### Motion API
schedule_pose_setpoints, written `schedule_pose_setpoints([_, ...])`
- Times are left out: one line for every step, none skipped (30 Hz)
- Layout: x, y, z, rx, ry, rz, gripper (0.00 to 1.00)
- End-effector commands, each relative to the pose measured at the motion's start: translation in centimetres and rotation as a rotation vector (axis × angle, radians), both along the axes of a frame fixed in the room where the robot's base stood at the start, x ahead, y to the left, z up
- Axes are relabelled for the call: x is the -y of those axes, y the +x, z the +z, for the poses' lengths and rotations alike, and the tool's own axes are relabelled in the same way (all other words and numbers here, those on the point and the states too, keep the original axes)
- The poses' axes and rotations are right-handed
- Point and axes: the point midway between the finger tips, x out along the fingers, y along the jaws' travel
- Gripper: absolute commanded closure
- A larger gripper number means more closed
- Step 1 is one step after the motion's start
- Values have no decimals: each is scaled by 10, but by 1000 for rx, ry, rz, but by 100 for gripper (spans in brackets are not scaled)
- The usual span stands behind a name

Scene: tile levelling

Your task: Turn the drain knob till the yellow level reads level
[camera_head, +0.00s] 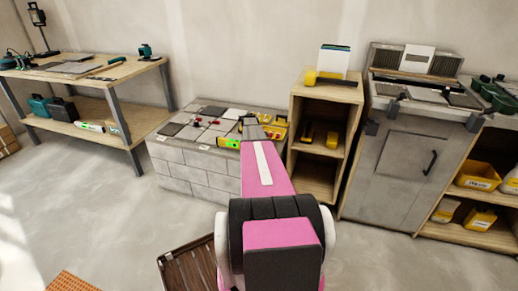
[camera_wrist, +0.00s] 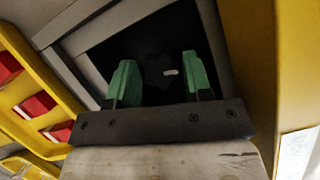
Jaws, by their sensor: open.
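In the head view the yellow level (camera_head: 229,143) lies at the front right of the tiled top of a grey block plinth (camera_head: 190,165). Its reading is too small to tell. Small red knobs (camera_head: 215,121) stand among the grey and white tiles; I cannot tell which one is the drain knob. My gripper (camera_wrist: 160,82) shows in the wrist view as two green fingertips, apart, with nothing clearly held between them. A dark surface with a small pale mark lies beyond the fingertips. In the head view my arm hides part of the plinth's right side.
A yellow tray (camera_head: 277,132) sits at the plinth's right; yellow walls and red pieces (camera_wrist: 38,104) show in the wrist view. A wooden shelf unit (camera_head: 322,150) and grey cabinet (camera_head: 400,165) stand right. A workbench (camera_head: 120,72) stands left. A slatted crate (camera_head: 190,268) is on the floor.

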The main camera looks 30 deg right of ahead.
Motion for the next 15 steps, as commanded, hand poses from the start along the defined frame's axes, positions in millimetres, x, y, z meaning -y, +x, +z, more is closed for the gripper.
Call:
schedule_pose_setpoints([0,0,-1,0,0,0,54])
schedule_pose_setpoints([0,0,-1,0,0,0,54])
schedule_pose_setpoints([0,0,-1,0,0,0,54])
schedule_pose_setpoints([0,0,-1,0,0,0,54])
schedule_pose_setpoints([0,0,-1,0,0,0,54])
schedule_pose_setpoints([0,0,-1,0,0,0,54])
schedule_pose_setpoints([0,0,-1,0,0,0,54])
schedule_pose_setpoints([0,0,-1,0,0,0,54])
schedule_pose_setpoints([0,0,-1,0,0,0,67])
schedule_pose_setpoints([0,0,-1,0,0,0,77])
schedule_pose_setpoints([0,0,-1,0,0,0,87])
schedule_pose_setpoints([0,0,-1,0,0,0,89])
schedule_pose_setpoints([0,0,-1,0,0,0,89])
schedule_pose_setpoints([0,0,-1,0,0,0,88])
schedule_pose_setpoints([0,0,-1,0,0,-1,88])
